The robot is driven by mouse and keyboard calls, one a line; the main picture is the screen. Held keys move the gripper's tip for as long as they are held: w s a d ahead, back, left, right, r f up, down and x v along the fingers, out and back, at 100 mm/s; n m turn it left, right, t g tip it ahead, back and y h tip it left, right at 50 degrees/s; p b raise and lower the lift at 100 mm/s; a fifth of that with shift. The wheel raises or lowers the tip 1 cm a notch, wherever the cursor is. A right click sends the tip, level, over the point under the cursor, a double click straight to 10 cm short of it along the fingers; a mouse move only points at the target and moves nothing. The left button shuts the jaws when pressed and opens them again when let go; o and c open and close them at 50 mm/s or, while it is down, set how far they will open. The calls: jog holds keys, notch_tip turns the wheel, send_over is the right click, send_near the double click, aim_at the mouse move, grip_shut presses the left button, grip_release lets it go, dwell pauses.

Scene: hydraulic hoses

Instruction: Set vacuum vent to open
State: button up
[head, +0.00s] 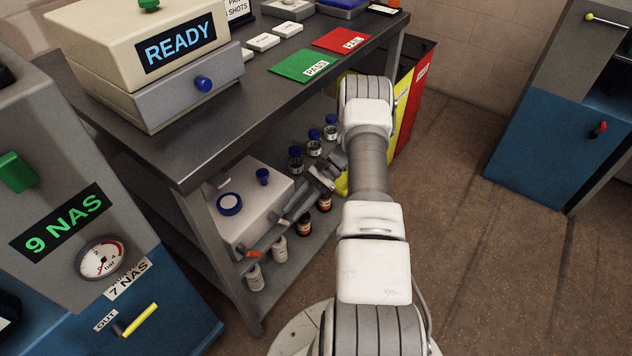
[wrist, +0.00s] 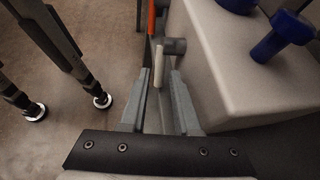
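A cream box with blue knobs (head: 262,205) stands on the lower shelf; it fills the right of the wrist view (wrist: 225,75). A short grey stub (wrist: 175,46) sticks out from the box side, with a slim cream lever (wrist: 158,66) on it, seemingly the vent handle. An orange bar (wrist: 151,18) lies beyond it, and an orange piece shows in the head view (head: 262,254). My gripper (wrist: 158,82) is open. Its fingers straddle the lever line, with the lever at the gap between the tips; contact cannot be told. In the head view my gripper (head: 280,226) partly covers the box front.
Blue-capped bottles (head: 313,142) and brown and white bottles (head: 304,225) stand on the shelf close to my gripper. The table top (head: 190,150) overhangs the shelf.

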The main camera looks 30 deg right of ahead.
jog(key=v, duration=1.5)
jog(key=shift+p, duration=0.35)
jog(key=shift+s+r, duration=0.1)
jog(key=shift+r, duration=0.05)
